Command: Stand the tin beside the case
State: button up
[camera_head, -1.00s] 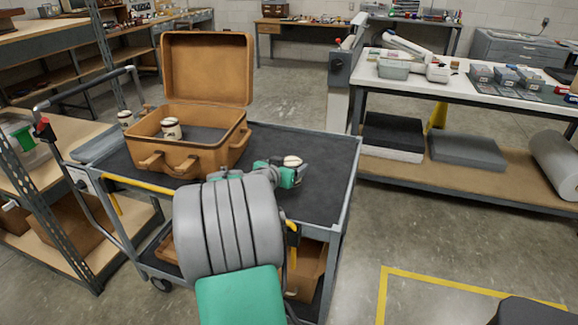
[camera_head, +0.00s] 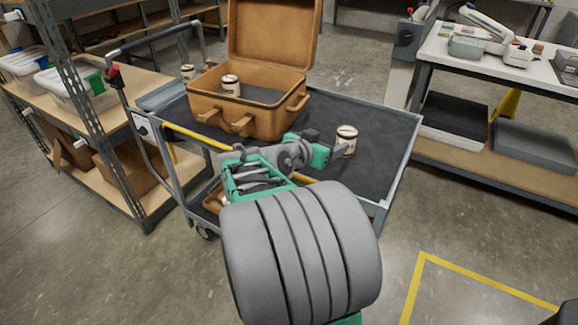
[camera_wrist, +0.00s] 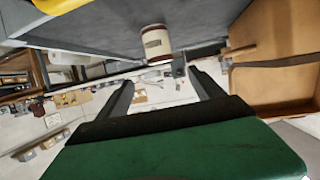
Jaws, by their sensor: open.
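An open tan case (camera_head: 265,120) stands on the dark top of a cart, its lid raised at the back. A cream tin with dark bands (camera_head: 346,145) stands upright on the cart top, to the right of the case and apart from it. My gripper (camera_head: 326,145) is open and empty, just left of this tin. In the wrist view, which looks tilted over, the tin (camera_wrist: 157,41) lies beyond the open fingertips (camera_wrist: 161,80), and the case (camera_wrist: 275,85) is at the right. A second, similar tin (camera_head: 231,86) stands inside the case.
Another similar tin (camera_head: 188,73) stands behind the case's left side. The cart top (camera_head: 385,120) is clear to the right of the tin. A shelf rack (camera_head: 70,90) is close on the left, and a white-topped table (camera_head: 500,65) stands at the right.

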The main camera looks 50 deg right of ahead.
jog(key=w+a+f+n+t+y, duration=0.2)
jog(key=w+a+f+y, duration=0.15)
jog(key=a, duration=0.25)
jog(key=w+a+f+n+t+y, duration=0.1)
jog(key=w+a+f+n+y, duration=0.15)
jog(key=w+a, duration=0.35)
jog(key=a+f+n+y, duration=0.2)
jog(key=a+n, duration=0.1)
jog(key=a, duration=0.6)
jog(key=a+f+n+y, duration=0.2)
jog(key=a+n, duration=0.2)
jog(key=a, duration=0.5)
jog(key=s+a+f+n+g+y, duration=0.2)
jog(key=s+a+n+y, duration=0.3)
jog(key=a, duration=0.9)
notch_tip(320, 180, up, 13)
jog(key=h+p, duration=0.1)
jog(key=p, duration=0.9)
jog(key=shift+d+r+n+t, duration=0.15)
jog(key=shift+r+n+t, duration=0.05)
jog(key=shift+n+t, duration=0.25)
jog(key=shift+w, duration=0.1)
